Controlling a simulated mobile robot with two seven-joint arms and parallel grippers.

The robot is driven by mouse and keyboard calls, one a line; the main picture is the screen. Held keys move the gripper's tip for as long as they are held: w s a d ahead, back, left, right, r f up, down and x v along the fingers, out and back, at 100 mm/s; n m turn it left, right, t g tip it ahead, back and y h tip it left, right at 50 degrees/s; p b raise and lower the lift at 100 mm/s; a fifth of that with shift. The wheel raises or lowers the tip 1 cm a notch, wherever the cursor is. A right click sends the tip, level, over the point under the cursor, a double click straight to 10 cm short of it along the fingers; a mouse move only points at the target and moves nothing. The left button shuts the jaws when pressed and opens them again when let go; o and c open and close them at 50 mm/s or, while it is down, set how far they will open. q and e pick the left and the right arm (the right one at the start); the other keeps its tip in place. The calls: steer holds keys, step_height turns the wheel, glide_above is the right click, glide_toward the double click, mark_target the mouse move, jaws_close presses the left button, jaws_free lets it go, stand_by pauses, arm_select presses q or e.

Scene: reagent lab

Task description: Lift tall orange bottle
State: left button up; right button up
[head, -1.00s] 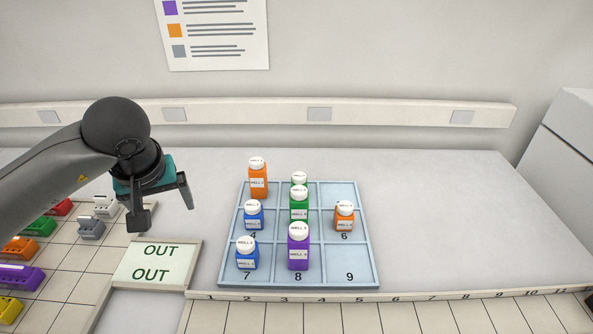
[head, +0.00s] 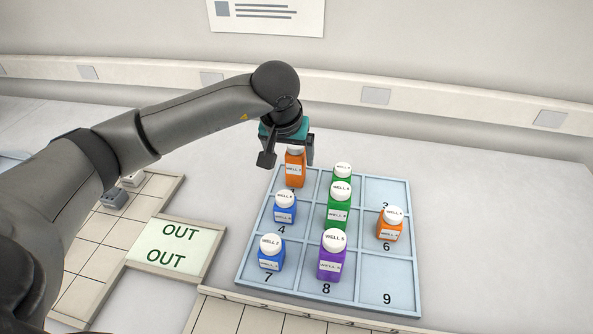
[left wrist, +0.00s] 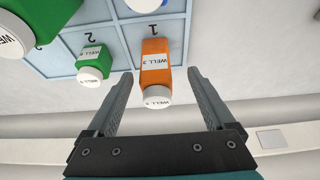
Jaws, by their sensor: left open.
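The tall orange bottle (head: 295,170) stands upright in the back-left compartment of the blue tray (head: 364,312). Its white cap is partly hidden by my left gripper in the head view. My left gripper (head: 287,160) is open at the bottle's top. In the left wrist view the orange bottle (left wrist: 155,66) shows between the two open fingers (left wrist: 160,82), with a gap on each side. A shorter orange bottle (head: 390,228) stands in compartment 6. My right gripper is not in view.
Two green bottles (head: 338,211) stand in the middle column, close to the right of my left gripper. Blue bottles (head: 284,212) stand in compartments 4 and 7, a purple bottle (head: 331,262) in 8. An OUT pad (head: 172,247) lies left of the tray. Compartment 9 is empty.

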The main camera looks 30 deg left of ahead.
mark_target(296, 166)
arm_select(q)
steer(key=shift+w+d+x, duration=0.1)
steer(key=shift+d+x, duration=0.05)
steer(key=shift+x, duration=1.35)
steer(key=shift+w+d+x, duration=0.1)
steer(key=shift+d+x, duration=0.05)
steer(key=shift+x, duration=1.4)
steer(key=shift+r, duration=0.1)
jaws_close()
